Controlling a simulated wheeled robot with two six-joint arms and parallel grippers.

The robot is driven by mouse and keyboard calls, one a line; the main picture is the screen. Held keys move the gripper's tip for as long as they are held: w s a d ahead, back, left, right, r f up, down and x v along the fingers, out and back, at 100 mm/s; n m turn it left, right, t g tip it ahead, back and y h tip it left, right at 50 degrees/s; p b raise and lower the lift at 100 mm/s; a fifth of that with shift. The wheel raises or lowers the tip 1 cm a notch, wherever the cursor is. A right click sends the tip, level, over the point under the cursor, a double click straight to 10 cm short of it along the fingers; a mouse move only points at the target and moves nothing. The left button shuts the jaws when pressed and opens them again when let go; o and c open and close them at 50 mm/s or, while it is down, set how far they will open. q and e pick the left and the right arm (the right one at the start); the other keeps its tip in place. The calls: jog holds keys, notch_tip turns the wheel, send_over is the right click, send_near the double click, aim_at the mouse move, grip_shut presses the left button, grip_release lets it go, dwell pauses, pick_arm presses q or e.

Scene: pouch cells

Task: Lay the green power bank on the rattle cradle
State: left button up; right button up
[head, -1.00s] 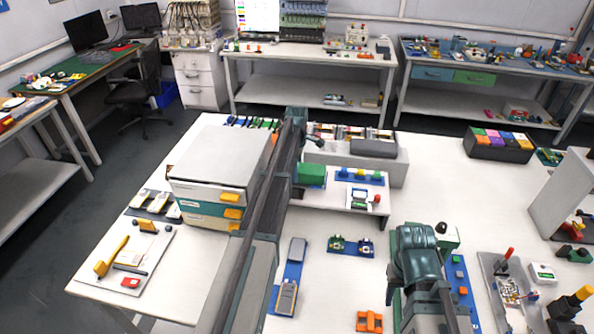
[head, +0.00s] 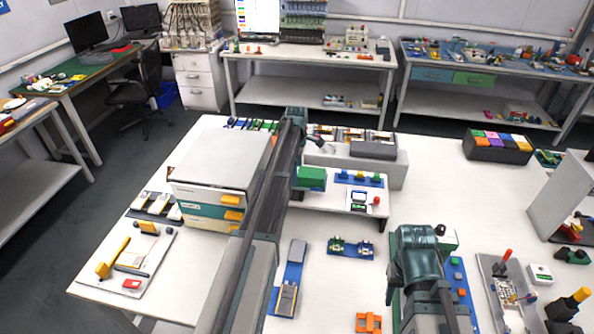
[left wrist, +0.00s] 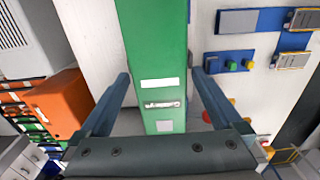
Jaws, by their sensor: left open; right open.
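The green power bank (left wrist: 155,40) is a long green block with white labels in the left wrist view. It lies between the spread fingers of my left gripper (left wrist: 160,78), with a gap visible at each side near the fingertips. In the head view a green block (head: 311,178) shows just right of my left arm, which hides part of it; the left jaws are not clear there. I cannot tell for certain which item is the rattle cradle. My right arm shows at lower right in the head view, but its jaws are hidden.
A blue board with coloured buttons (head: 360,178) lies right of the green block. A grey stand (head: 355,160) is behind it. Stacked boxes (head: 215,170) stand left of my left arm. A blue strip with a grey device (head: 287,300) and an orange part (head: 368,323) lie in front.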

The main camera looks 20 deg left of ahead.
notch_tip(320, 180, up, 12)
jog(key=p, duration=1.1)
